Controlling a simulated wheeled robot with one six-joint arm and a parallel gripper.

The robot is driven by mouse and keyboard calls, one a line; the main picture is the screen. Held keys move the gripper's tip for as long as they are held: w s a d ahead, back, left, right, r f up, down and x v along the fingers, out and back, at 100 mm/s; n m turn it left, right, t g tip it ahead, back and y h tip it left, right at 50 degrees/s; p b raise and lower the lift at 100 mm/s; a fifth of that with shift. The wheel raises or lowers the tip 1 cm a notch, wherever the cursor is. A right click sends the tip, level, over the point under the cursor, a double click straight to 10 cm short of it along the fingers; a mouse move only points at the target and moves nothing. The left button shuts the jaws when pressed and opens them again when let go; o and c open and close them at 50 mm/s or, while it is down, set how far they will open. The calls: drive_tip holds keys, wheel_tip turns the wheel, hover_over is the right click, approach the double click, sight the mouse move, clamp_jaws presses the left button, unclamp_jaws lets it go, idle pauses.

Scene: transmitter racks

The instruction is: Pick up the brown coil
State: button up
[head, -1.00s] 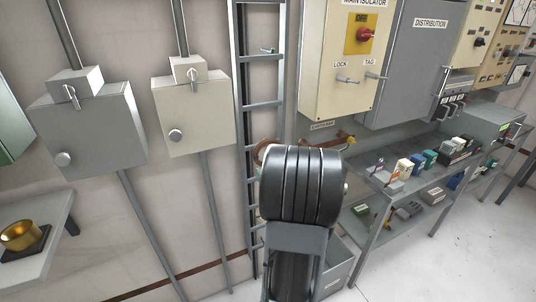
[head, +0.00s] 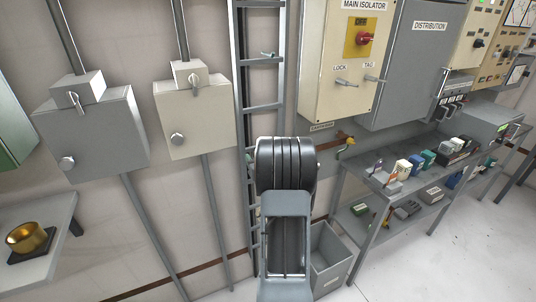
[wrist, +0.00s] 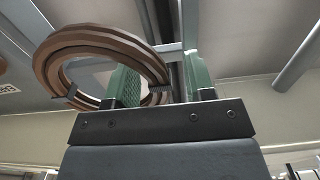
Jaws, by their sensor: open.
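The brown coil (wrist: 62,48) is a thick ring of several turns at the left of the wrist view. Dark clips or bands cross its lower edge. My gripper (wrist: 158,55) has two green fingers spread apart. The left finger shows through the coil's opening, and the coil's right side lies between the two fingers. Whether either finger touches it I cannot tell. In the head view my arm covers the gripper, and the coil is hidden.
A ladder (head: 262,105) stands against the wall behind my arm. The main isolator box (head: 345,60) hangs to the right of it. A grey bin (head: 335,262) stands on the floor, beside a shelf unit (head: 385,190) with small items. Two wall boxes hang at left.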

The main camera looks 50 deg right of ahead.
drive_tip(key=shift+c, duration=0.3)
clamp_jaws()
drive_tip(key=shift+r, duration=0.1)
idle(0.4)
drive_tip(key=shift+s+r, duration=0.1)
drive_tip(key=shift+r, duration=0.1)
wheel_tip(320, 180, up, 7)
drive_tip(key=shift+f+b, duration=0.1)
drive_tip(key=shift+b, duration=0.25)
drive_tip(key=b+v, duration=0.2)
drive_tip(key=v, duration=1.7)
drive_tip(key=shift+s+f+b, duration=0.25)
drive_tip(key=shift+s+b, duration=0.1)
drive_tip(key=shift+b, duration=0.05)
